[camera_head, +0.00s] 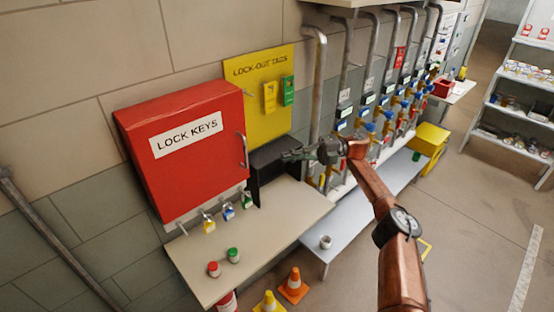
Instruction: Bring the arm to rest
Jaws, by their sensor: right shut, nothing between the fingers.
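My right arm (376,190) reaches in from the lower right, and its copper-coloured links stretch up to the middle of the view. My right gripper (289,156) is at the end of it, dark and small, pointing left. It is shut and empty. It appears in front of the black box (274,162) below the yellow tag board (262,116); I cannot tell whether it touches the box. My left gripper is not in view.
A red LOCK KEYS cabinet (186,170) hangs at the left, with padlocks below it. A beige table (205,272) holds a red (213,269) and a green (233,256) small item. Pipes and valves (375,122) line the wall. Cones (293,284) stand on the floor. Open floor lies right.

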